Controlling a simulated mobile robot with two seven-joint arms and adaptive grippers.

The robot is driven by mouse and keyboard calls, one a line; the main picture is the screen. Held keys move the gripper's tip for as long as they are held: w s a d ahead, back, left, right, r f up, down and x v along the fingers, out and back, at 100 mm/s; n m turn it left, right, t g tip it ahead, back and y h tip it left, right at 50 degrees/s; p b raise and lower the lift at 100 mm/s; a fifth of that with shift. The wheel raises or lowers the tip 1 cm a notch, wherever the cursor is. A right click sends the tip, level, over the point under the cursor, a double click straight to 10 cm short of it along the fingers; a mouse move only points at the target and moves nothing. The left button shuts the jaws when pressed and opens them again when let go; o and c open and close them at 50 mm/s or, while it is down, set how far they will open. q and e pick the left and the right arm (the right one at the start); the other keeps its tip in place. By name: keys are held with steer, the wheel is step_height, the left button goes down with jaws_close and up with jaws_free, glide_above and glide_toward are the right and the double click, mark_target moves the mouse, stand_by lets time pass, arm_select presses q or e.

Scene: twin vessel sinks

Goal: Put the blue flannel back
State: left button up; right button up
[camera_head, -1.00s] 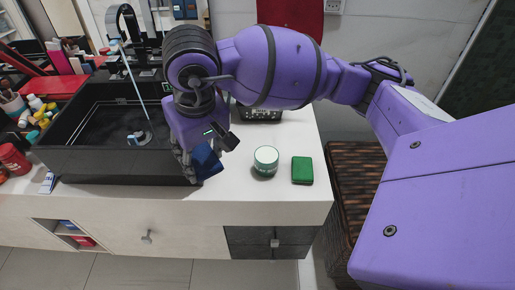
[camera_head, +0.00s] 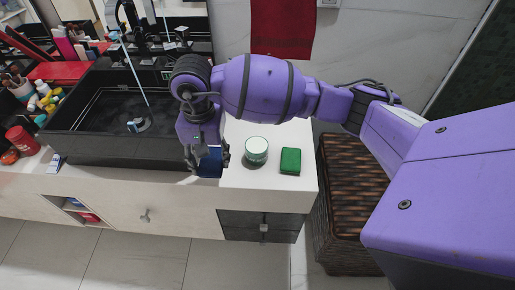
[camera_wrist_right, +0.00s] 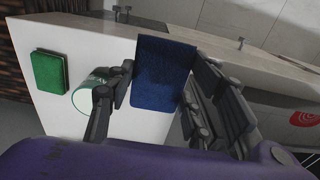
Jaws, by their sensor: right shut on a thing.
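The blue flannel (camera_head: 210,163) is a dark blue folded cloth. My right gripper (camera_head: 207,156) is shut on it at the front edge of the white counter (camera_head: 240,178), just right of the black sink. In the right wrist view the flannel (camera_wrist_right: 163,75) stands up between the fingers of the right gripper (camera_wrist_right: 165,100). In the head view the fingers hide part of it, and I cannot tell whether it touches the counter. My left gripper is not in view.
A white-and-green jar (camera_head: 256,150) and a green folded cloth (camera_head: 290,161) stand on the counter to the right. The black sink (camera_head: 110,150) is at left. A woven basket (camera_head: 350,185) stands on the floor at right. A red towel (camera_head: 283,30) hangs behind.

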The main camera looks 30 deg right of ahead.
mark_target(219, 152)
steer(key=w+d+f, duration=0.1)
steer(key=w+f, duration=0.1)
steer(key=w+d+f, duration=0.1)
steer(key=w+f, duration=0.1)
steer(key=w+d+f, duration=0.1)
steer(key=d+f, duration=0.1)
steer(key=shift+w+f, duration=0.35)
steer(key=shift+w, duration=0.05)
steer(key=shift+f, duration=1.5)
steer(key=shift+f, duration=0.2)
steer(key=o, duration=1.1)
steer(key=shift+r, duration=0.15)
step_height(219, 152, up, 12)
steer(key=shift+r, duration=0.1)
